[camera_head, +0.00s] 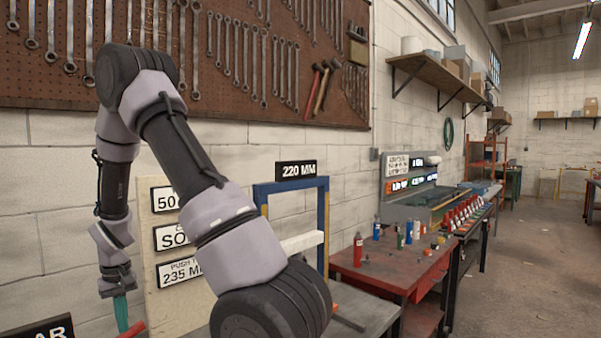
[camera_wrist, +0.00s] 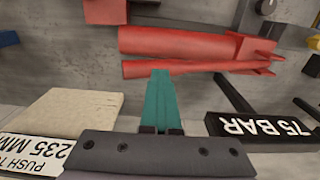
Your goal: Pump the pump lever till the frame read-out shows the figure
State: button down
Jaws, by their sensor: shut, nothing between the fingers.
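My gripper (camera_head: 121,312) hangs at the lower left of the head view, its teal fingers pointing down. In the wrist view, the fingers (camera_wrist: 163,78) are shut with nothing between them. Their tips are at the lower edge of a thin red bar (camera_wrist: 205,67), which runs below a thicker red cylinder (camera_wrist: 175,42). These look like the pump and its lever; I cannot tell whether the fingers touch. In the head view, a bit of red (camera_head: 134,329) shows beside the fingertips. The frame read-out (camera_head: 296,169) shows 220 MM. A board sign (camera_head: 180,271) reads 235 MM, partly hidden by my arm.
A black sign reading 75 BAR (camera_wrist: 258,127) stands right of the fingers. The pale board (camera_head: 158,220) stands behind my arm. The blue frame (camera_head: 322,195) is right of it. A red bench (camera_head: 385,268) with bottles and small items stands further right, beside open floor.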

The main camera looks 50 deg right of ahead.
dwell(0.4)
dwell(1.8)
dwell(0.7)
dwell(1.8)
dwell(0.7)
notch_tip(320, 180, down, 8)
jog(key=shift+f, duration=0.15)
notch_tip(320, 180, up, 8)
jog(key=shift+r, duration=0.15)
dwell(0.7)
jog(key=shift+d, duration=0.1)
dwell(0.8)
